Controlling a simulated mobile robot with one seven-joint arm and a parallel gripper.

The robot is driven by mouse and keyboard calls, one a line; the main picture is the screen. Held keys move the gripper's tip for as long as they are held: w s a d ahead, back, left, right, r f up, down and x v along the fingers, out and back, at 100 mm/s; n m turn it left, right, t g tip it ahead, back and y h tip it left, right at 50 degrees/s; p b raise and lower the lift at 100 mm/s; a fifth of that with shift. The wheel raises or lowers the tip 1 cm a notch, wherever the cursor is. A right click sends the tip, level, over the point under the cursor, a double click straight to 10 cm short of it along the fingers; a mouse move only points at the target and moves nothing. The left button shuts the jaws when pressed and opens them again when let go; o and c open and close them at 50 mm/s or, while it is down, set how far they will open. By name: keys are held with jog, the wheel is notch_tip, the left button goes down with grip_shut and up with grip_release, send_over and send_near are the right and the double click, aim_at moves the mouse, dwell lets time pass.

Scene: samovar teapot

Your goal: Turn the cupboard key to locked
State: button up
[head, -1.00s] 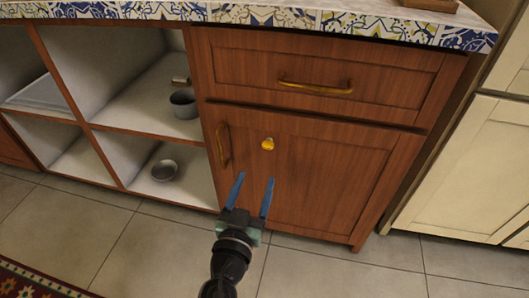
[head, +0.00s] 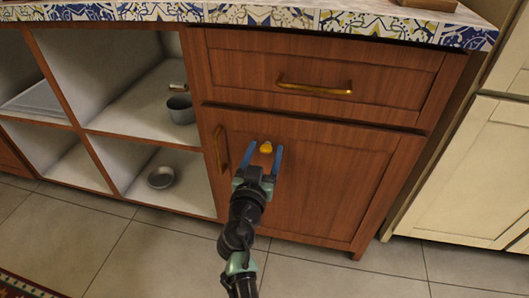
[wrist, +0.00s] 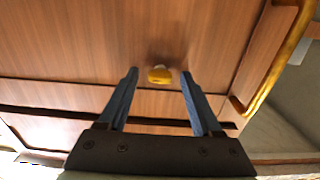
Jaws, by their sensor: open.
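The brass key (head: 265,147) sits on the wooden cupboard door (head: 330,190), right of the door's brass handle. My gripper (head: 265,149) is open in front of the door, with one blue finger on each side of the key. In the wrist view the key (wrist: 159,75) shows between and a little beyond the fingertips (wrist: 159,72). I see no finger touching it. The lock behind the key is hidden, and I cannot tell its locked state.
The door handle (head: 220,148) stands out just left of my gripper. A drawer with a brass handle (head: 314,88) is above. Open shelves at the left hold a grey pot (head: 181,109) and a metal bowl (head: 161,177).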

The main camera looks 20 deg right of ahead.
grip_shut()
jog(key=shift+n, duration=0.3)
jog(key=n+b, duration=0.1)
jog(key=n, duration=0.2)
jog(key=shift+a+f, duration=0.1)
jog(key=n, duration=0.9)
jog(key=shift+n+p, duration=0.3)
jog(key=shift+p, duration=0.1)
jog(key=n+p, duration=0.1)
jog(key=n, duration=0.3)
jog(key=shift+n, duration=0.3)
